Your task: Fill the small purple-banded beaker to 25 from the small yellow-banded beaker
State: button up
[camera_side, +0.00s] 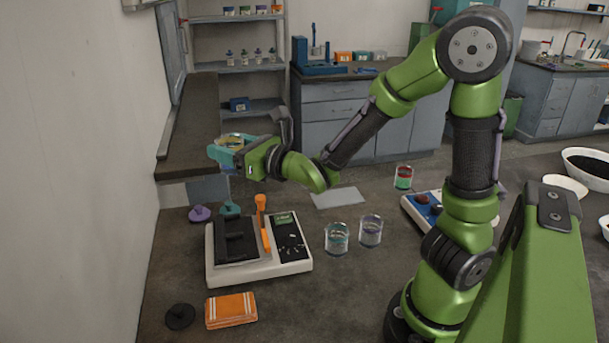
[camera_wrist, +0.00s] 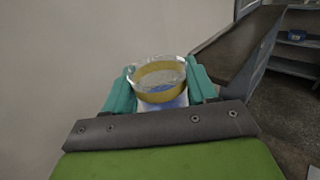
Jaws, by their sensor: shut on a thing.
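My gripper (camera_side: 226,153) is shut on the yellow-banded beaker (camera_side: 236,138) and holds it raised at the left, near the wall. In the wrist view the clear yellow-banded beaker (camera_wrist: 159,78) sits between the teal fingers of my gripper (camera_wrist: 162,88). Something bluish shows low in or behind the glass; its contents and level I cannot tell. The purple-banded beaker (camera_side: 370,232) stands upright on the table, well to the right of and below my gripper. Its fill level is too small to read.
A teal-banded beaker (camera_side: 337,240) stands just left of the purple-banded one. A red-banded beaker (camera_side: 403,178) stands farther back. A white device with an orange lever (camera_side: 264,222) lies left, an orange cloth (camera_side: 231,311) in front. A pale sheet (camera_side: 338,197) lies behind the beakers.

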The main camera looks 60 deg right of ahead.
jog(key=shift+r, duration=0.65)
jog(key=shift+w+d+f+h, duration=0.3)
jog(key=shift+w+d+f, duration=0.15)
jog(key=shift+d+f, duration=0.3)
jog(key=w+d+f+m+h, duration=0.1)
jog(key=d+f+m+h, duration=0.25)
jog(key=d+f, duration=0.45)
jog(key=s+d+f+m+g+h, duration=0.1)
jog(key=s+d+m+g+h, duration=0.2)
jog(key=d+h, duration=0.3)
jog(key=s+d+m+g+h, duration=0.2)
jog(key=d+m+g+h, duration=0.1)
jog(key=d, duration=0.4)
jog(key=s+d+r+m+g+h, duration=0.45)
jog(key=s+d+m+g, duration=0.4)
jog(key=g, duration=0.45)
jog(key=s+r+m+g+y, duration=0.75)
jog(key=m+g, duration=0.35)
jog(key=g, duration=0.3)
jog(key=a+f+m+g+y, duration=0.1)
jog(key=f+m+y, duration=0.1)
jog(key=f, duration=0.6)
jog(key=a+f+m+g+y, duration=0.1)
jog(key=f+y, duration=0.3)
jog(key=f, duration=0.4)
jog(key=a+f+m+g+y, duration=0.1)
jog(key=f+m+y, duration=0.3)
jog(key=f, duration=0.4)
jog(key=shift+a+f, duration=0.3)
jog(key=shift+a, duration=0.5)
